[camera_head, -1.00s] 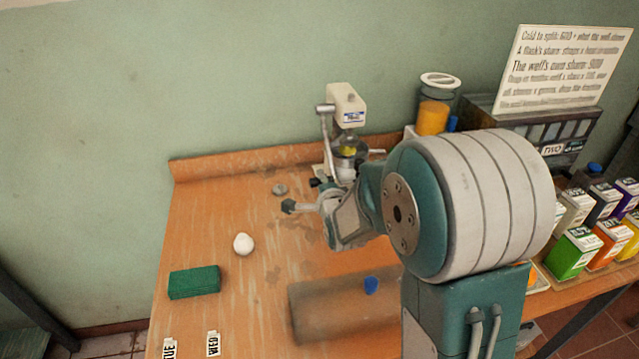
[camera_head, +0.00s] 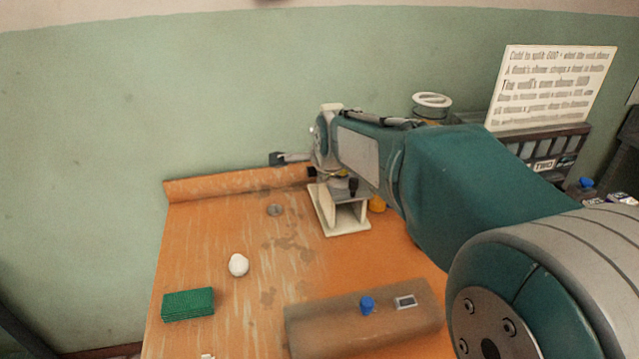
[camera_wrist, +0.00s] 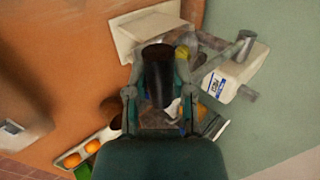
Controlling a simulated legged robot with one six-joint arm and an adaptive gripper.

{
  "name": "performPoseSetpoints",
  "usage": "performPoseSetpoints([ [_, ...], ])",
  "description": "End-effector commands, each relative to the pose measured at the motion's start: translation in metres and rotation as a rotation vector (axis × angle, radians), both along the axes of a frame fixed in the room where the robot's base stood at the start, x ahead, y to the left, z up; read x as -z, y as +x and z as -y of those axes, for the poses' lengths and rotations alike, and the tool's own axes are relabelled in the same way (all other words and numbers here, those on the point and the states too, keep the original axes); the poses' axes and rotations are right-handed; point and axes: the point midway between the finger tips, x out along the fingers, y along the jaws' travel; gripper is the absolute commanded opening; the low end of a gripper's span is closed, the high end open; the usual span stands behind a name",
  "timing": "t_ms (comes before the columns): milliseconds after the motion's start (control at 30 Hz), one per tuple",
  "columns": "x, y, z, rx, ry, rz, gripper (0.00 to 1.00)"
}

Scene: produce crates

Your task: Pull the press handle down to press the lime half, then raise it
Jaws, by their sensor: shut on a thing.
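The white press stands at the back of the wooden table. In the head view its base (camera_head: 345,230) shows below my arm, which hides most of its upper part. In the wrist view the press head (camera_wrist: 233,78) is at the upper right and its base plate (camera_wrist: 145,25) at the top. My gripper (camera_wrist: 160,98) is shut on the dark cylindrical grip of the press handle (camera_wrist: 158,72), which stands between the fingers. A small yellow piece (camera_wrist: 182,52), possibly the lime half, shows behind the grip, partly hidden. The handle's height is hard to judge.
A white round item (camera_head: 238,265) and a green block (camera_head: 188,304) lie on the left of the table. A brown box-like block (camera_head: 365,325) with a blue knob is in front. A lidded jar (camera_head: 431,105) and a sign (camera_head: 552,86) stand behind my arm.

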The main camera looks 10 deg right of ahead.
Motion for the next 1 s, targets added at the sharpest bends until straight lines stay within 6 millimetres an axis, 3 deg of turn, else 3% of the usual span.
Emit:
performPoseSetpoints([
  [167, -0.025, 0.004, 0.000, 0.000, 0.000, -0.115, 0.00],
  [600, -0.074, 0.015, 0.000, 0.000, 0.000, -0.113, 0.00],
  [1000, -0.092, 0.022, 0.000, 0.000, 0.000, -0.114, 0.00],
])
